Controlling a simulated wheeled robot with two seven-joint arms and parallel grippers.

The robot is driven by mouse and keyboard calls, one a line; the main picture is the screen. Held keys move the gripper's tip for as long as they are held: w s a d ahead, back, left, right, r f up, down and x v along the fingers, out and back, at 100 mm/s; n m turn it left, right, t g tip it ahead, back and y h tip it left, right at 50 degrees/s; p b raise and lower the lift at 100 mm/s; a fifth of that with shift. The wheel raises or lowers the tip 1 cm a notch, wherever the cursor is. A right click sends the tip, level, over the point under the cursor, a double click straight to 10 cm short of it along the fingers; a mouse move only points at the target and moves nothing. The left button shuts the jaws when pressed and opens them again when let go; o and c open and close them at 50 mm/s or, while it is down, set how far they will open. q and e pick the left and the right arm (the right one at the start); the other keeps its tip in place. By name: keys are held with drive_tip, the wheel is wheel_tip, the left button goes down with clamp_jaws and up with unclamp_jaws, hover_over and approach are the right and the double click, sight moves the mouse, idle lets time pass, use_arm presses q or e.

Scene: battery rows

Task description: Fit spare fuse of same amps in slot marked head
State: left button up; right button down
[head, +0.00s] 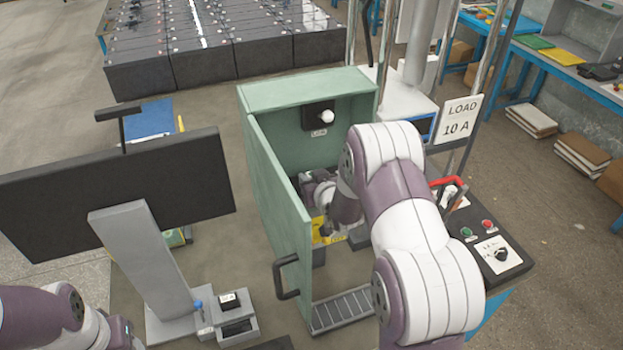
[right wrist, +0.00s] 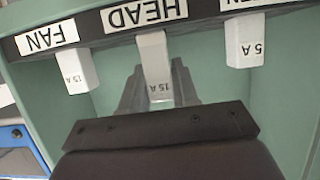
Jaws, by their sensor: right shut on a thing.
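In the right wrist view the labels read upside down. A white fuse (right wrist: 154,52) marked 15 A stands at the slot strip (right wrist: 205,28) by the HEAD label (right wrist: 144,14). My right gripper (right wrist: 158,78) is shut on this fuse, a dark finger on each side. The fuse meets the strip; I cannot tell how deep it sits. In the head view my right arm reaches into the open green cabinet (head: 262,150) and hides the slots. A small grey holder (head: 236,322) with a white-topped block (head: 229,301) stands at the lower left. My left arm shows only in part; its gripper is out of view.
A FAN fuse (right wrist: 76,70) marked 15 A and a fuse (right wrist: 245,42) marked 5 A flank the HEAD fuse. The cabinet door (head: 280,200) stands open. A sign (head: 458,120) reads LOAD 10 A. A dark screen (head: 120,190) stands at left.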

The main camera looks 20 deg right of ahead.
drive_tip(key=shift+f+b, duration=0.9)
drive_tip(key=shift+f, duration=0.1)
drive_tip(key=c, duration=0.8)
unclamp_jaws()
drive_tip(key=shift+s+r+b, duration=0.15)
drive_tip(key=shift+s+b, duration=0.15)
drive_tip(key=shift+s, duration=0.25)
drive_tip(key=b+v, duration=0.3)
drive_tip(key=v, duration=0.8)
drive_tip(key=shift+s+r, duration=0.15)
drive_tip(key=shift+s, duration=0.1)
